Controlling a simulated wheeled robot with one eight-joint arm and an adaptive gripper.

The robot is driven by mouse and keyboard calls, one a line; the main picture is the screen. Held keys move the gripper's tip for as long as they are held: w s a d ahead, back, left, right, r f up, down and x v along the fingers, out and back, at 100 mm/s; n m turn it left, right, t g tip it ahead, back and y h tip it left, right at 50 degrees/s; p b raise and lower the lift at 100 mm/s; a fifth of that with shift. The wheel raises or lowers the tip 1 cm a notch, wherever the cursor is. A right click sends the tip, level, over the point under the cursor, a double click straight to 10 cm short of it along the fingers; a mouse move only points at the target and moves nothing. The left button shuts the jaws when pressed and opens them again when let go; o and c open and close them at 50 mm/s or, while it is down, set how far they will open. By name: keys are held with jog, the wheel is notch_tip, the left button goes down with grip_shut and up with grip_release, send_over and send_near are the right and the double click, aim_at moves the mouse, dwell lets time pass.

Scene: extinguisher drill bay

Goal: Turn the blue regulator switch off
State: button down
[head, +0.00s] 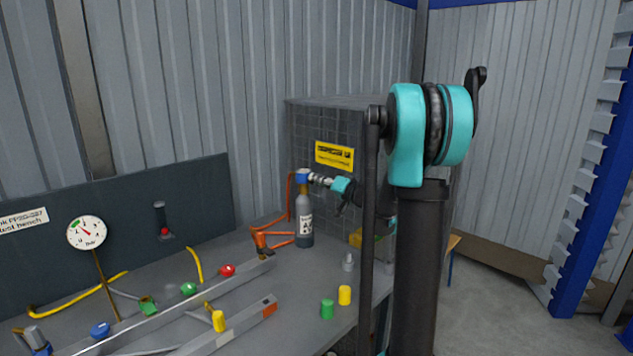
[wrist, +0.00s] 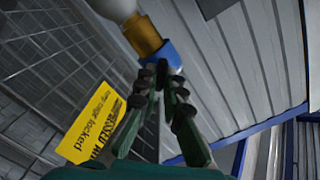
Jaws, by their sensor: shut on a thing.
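The blue regulator switch (head: 302,174) sits on a brass neck at the top of a grey gas bottle (head: 305,228) standing upright on the bench. My gripper (head: 313,179) reaches it from the right, beside the dark cage. In the wrist view my gripper (wrist: 163,78) has its two dark fingers closed on the blue switch (wrist: 153,56), with the brass neck (wrist: 143,37) beyond it. The fingertips partly cover the switch. Its exact setting cannot be read.
A tiled cage with a yellow sign (head: 334,155) stands just behind the bottle; the sign (wrist: 92,123) is close beside my fingers. An orange hose and an orange clamp (head: 262,245) lie left of the bottle. Green (head: 327,309) and yellow (head: 345,295) cylinders stand in front.

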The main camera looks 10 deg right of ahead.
jog(key=shift+f+m, duration=0.15)
jog(key=shift+m, duration=4.05)
jog(key=c, duration=1.6)
grip_release()
jog(key=shift+c, duration=0.2)
jog(key=shift+d, duration=0.1)
jog(key=v, duration=1.1)
jog(key=shift+s+d, duration=0.2)
jog(key=shift+s, duration=0.15)
